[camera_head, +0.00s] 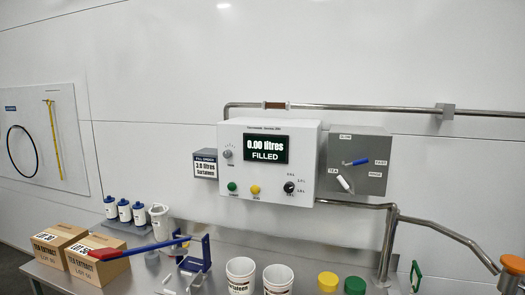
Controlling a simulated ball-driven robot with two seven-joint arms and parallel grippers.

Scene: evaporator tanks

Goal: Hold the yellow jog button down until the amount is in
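The yellow jog button (255,190) sits low on the front of a white control box (308,165) on the wall. A green button (232,187) is to its left and a black rotary knob (289,187) to its right. The black display (266,149) reads "0.00 litres FILLED". A small order sign (206,165) left of the box shows "3.0 litres" and a product name too small to read surely. Neither of my grippers is in view, and nothing touches the button.
A grey panel (373,145) with blue and white handles is right of the box, among steel pipes (390,225). Space before the box looks clear.

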